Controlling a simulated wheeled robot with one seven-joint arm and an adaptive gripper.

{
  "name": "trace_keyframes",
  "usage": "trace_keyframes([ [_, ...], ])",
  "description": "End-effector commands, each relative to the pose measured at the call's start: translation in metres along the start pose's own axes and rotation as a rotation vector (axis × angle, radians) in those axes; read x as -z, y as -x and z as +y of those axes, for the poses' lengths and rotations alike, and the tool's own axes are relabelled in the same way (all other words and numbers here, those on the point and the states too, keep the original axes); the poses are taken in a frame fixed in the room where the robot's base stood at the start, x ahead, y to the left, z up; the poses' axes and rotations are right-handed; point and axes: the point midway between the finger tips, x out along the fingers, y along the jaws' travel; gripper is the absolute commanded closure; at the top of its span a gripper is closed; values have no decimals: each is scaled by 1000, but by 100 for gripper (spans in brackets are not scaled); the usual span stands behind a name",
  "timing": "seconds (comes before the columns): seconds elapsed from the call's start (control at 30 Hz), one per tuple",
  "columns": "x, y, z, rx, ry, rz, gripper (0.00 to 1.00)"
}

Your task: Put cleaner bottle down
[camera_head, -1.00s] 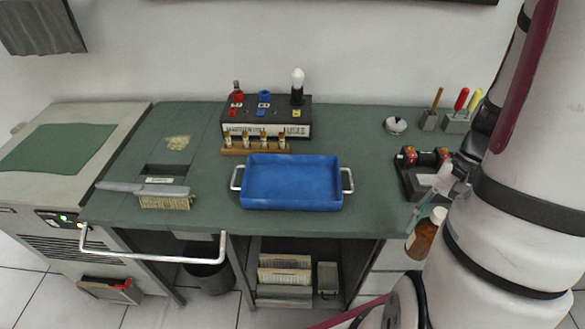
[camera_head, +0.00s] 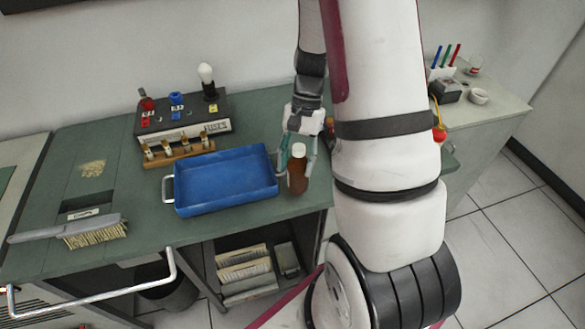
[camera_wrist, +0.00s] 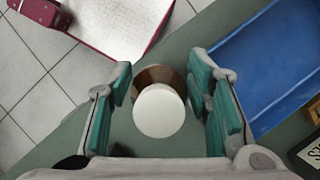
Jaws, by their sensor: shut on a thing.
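The cleaner bottle is brown with a white cap (camera_head: 298,173). It is upright just right of the blue tray, at the green bench's front part; I cannot tell whether its base touches the bench. My gripper (camera_head: 299,147) is shut on it, with teal finger pads around it. In the wrist view, the bottle's white cap (camera_wrist: 158,110) sits between the two finger pads of my gripper (camera_wrist: 165,100), with a little brown body showing behind the cap. The finger contact is partly hidden.
The blue tray (camera_head: 225,200) stands close left of the bottle. A brush (camera_head: 95,235) lies at the bench's left front. My arm hides the bench's right part.

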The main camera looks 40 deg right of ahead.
Motion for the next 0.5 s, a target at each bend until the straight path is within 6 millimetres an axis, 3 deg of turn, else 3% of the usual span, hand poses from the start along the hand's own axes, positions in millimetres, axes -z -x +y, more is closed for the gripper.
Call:
trace_keyframes([
  [0.17, 3, -1, -14, -1, -1, -1, 100],
  [0.5, 15, -31, -13, 0, -2, -2, 100],
])
